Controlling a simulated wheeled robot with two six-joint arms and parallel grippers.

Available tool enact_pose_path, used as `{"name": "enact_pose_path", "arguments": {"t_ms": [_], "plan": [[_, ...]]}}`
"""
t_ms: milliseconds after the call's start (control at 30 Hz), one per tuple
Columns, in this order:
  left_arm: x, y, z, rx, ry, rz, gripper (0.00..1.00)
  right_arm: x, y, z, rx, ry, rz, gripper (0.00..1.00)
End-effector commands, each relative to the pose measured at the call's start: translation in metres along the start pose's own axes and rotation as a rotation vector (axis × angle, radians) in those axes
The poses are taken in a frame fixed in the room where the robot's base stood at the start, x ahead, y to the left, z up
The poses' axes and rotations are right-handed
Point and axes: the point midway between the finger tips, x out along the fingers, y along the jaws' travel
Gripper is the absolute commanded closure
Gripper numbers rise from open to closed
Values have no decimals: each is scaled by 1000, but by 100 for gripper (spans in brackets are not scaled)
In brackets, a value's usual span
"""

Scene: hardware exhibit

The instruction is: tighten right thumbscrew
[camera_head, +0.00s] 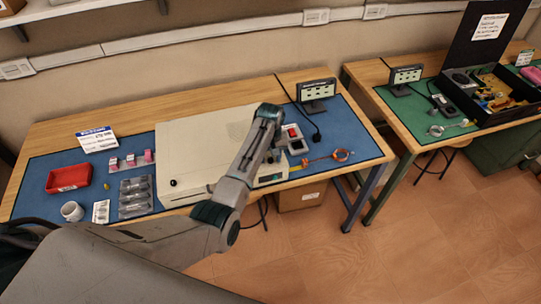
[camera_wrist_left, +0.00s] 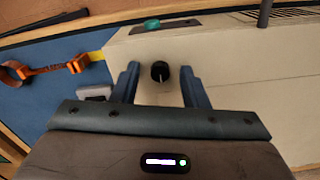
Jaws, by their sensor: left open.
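A beige equipment case (camera_head: 195,135) lies on the blue mat of the near table. A black thumbscrew (camera_head: 173,183) shows on its front left. In the left wrist view, another black thumbscrew (camera_wrist_left: 160,73) stands on the beige case surface (camera_wrist_left: 235,75). My left gripper (camera_wrist_left: 160,68) is open, with one blue finger on each side of this knob and a gap on both sides. In the head view my left arm (camera_head: 240,165) reaches over the case's right end and hides this knob. My right gripper is not in view.
An orange wrist strap (camera_head: 330,159) lies on the mat right of the case. A small display (camera_head: 316,90) stands behind it. A red tray (camera_head: 69,177), a white mug (camera_head: 72,211) and packaged parts (camera_head: 135,195) lie at left. A second table stands at right.

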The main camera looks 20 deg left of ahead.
Motion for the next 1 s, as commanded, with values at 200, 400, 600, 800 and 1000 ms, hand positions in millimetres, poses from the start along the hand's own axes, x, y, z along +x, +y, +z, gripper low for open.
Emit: {"name": "enact_pose_path", "arguments": {"t_ms": [200, 400, 600, 800, 1000], "plan": [[0, 0, 0, 0, 0, 0, 91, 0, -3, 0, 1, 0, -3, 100], [0, 0, 0, 2, 0, 0, 100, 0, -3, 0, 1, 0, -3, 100], [0, 0, 0, 39, 0, 0, 100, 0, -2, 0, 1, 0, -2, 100], [0, 0, 0, 146, 0, 0, 100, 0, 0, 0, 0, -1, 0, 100], [0, 0, 0, 316, 0, 0, 100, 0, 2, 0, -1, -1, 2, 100]]}}
